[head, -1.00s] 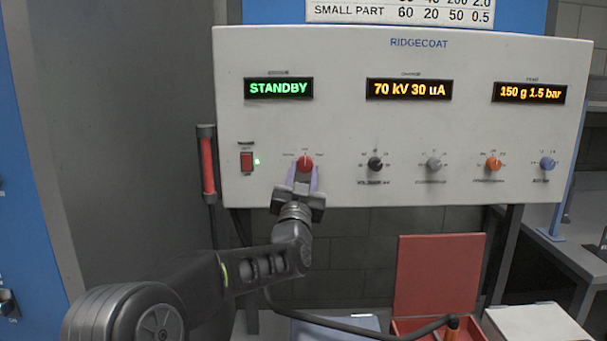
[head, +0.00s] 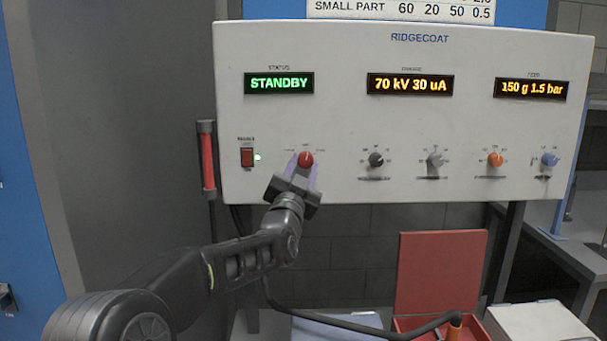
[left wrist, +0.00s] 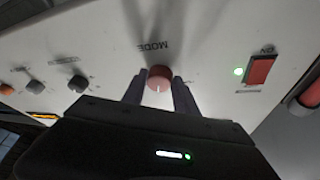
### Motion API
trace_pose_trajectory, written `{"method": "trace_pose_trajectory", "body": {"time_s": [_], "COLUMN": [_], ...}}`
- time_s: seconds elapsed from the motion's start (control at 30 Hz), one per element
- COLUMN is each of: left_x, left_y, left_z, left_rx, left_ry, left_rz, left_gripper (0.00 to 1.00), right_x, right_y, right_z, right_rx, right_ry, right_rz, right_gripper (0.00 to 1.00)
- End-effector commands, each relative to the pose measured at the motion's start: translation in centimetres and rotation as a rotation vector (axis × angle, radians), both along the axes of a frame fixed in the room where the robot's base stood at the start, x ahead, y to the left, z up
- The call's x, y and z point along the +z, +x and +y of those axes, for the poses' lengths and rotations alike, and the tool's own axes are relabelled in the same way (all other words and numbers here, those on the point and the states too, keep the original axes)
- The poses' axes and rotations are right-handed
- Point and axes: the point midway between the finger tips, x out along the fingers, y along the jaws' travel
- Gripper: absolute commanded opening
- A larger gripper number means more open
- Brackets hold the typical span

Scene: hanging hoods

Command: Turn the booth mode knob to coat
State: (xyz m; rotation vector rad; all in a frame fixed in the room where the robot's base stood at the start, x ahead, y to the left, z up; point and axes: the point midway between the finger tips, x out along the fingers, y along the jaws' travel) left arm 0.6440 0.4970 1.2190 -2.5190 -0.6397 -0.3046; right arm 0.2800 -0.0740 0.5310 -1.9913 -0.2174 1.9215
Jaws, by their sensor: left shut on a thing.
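The red mode knob (head: 305,159) is on the lower left of the white control panel (head: 420,120). It also shows in the left wrist view (left wrist: 159,79), below the word MODE, with a pale pointer line on it. My left gripper (head: 303,166) has its two fingers around the knob, shut on it. The wrist is tilted in the head view. In the left wrist view the fingers (left wrist: 160,92) stand on both sides of the knob. The status display (head: 279,83) reads STANDBY. The knob's position labels are too small to read. My right gripper is not in view.
A red rocker switch (head: 247,157) with a lit green lamp is left of the knob. A red open box (head: 440,275) stands below the panel.

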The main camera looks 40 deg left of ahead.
Motion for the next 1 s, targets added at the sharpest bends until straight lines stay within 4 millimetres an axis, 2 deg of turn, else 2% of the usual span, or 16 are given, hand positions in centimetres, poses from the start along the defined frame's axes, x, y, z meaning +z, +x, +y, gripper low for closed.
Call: {"method": "trace_pose_trajectory", "body": {"time_s": [0.2, 0.43, 0.7, 1.0], "left_x": [0.0, 0.4, 0.9, 0.9], "left_y": [-0.2, -0.3, -0.3, -0.3], "left_z": [0.2, 0.3, 0.5, 0.4], "left_rx": [0.001, 0.002, 0.001, -0.001], "left_ry": [0.155, 0.329, 0.51, 0.624], "left_rz": [0.115, 0.249, 0.39, 0.477], "left_gripper": [0.0, 0.0, 0.0, 0.0], "right_x": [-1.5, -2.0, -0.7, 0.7], "right_y": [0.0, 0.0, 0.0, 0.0], "right_z": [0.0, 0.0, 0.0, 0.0], "right_rx": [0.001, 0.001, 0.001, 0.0], "right_ry": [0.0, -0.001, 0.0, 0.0], "right_rz": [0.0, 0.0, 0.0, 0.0], "right_gripper": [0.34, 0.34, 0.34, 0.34]}}
